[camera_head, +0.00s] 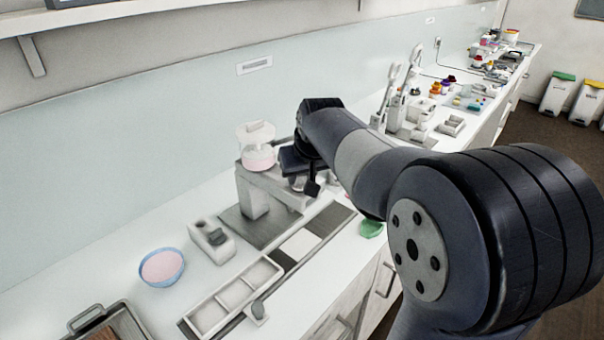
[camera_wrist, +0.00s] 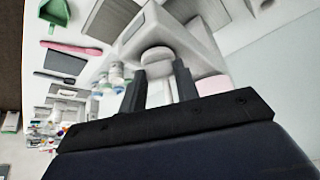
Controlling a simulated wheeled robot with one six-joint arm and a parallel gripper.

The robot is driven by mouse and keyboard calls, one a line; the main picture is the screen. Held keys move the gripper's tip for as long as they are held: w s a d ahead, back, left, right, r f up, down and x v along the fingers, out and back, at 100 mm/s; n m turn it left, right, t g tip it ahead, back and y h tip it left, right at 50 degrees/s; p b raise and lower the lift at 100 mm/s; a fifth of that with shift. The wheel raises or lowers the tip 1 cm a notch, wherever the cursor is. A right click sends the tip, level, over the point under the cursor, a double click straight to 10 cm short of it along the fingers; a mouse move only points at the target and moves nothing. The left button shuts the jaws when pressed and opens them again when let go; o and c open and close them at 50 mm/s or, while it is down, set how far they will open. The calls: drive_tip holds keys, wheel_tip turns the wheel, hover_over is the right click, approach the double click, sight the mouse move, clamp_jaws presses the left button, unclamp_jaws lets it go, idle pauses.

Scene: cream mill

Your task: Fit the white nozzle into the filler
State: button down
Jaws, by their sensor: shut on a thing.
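The filler (camera_head: 254,196) is a pale machine on the counter, with a clear hopper (camera_head: 257,156) of pink cream on top. In the wrist view its pale body (camera_wrist: 178,32) fills the upper middle. My gripper (camera_head: 312,187) is at the filler's right-hand end in the head view. In the wrist view my gripper (camera_wrist: 159,70) is shut on the white nozzle (camera_wrist: 157,60), a pale round piece between the fingers, close against the filler body. I cannot tell whether the nozzle is seated. In the head view my arm hides the nozzle.
A blue bowl of pink cream (camera_head: 162,267), a small grey device (camera_head: 211,241) and a white sectioned tray (camera_head: 233,294) stand left of the filler. A green scoop (camera_head: 371,229) lies near the front edge. Small jars (camera_wrist: 117,75) show beside the fingers.

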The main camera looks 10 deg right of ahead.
drive_tip(key=c, duration=1)
unclamp_jaws()
wheel_tip(320, 180, up, 6)
drive_tip(key=p, duration=0.5)
